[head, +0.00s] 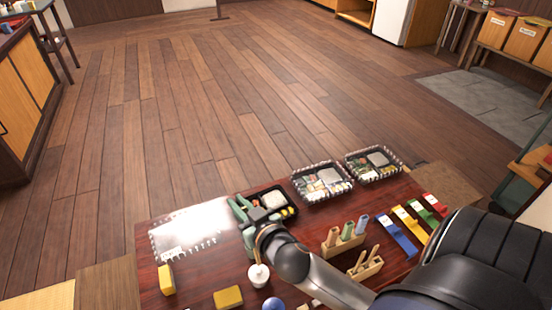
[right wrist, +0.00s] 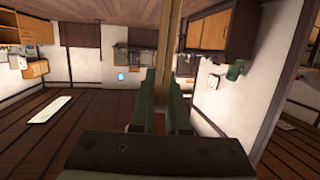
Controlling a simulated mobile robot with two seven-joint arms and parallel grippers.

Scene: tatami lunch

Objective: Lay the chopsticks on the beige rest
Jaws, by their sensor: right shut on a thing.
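My right gripper (head: 248,213) has green fingers and is over the left-middle of the dark red table, beside a black lunch tray. In the right wrist view, its fingers (right wrist: 165,103) are shut on the chopsticks (right wrist: 163,45), a narrow tan-brown length running up between them. In the head view I cannot make the chopsticks out clearly. A small beige piece (head: 303,306) shows at the bottom edge, partly cut off; I cannot tell whether it is the rest. My left gripper is not in view.
Lunch trays (head: 321,182) line the table's far side. Wooden stands (head: 345,238) with small bottles, coloured strips (head: 397,236), yellow blocks (head: 228,297), a white pot (head: 258,276) and a blue ball (head: 273,304) occupy the table (head: 205,273). A clear sheet (head: 190,234) lies at left.

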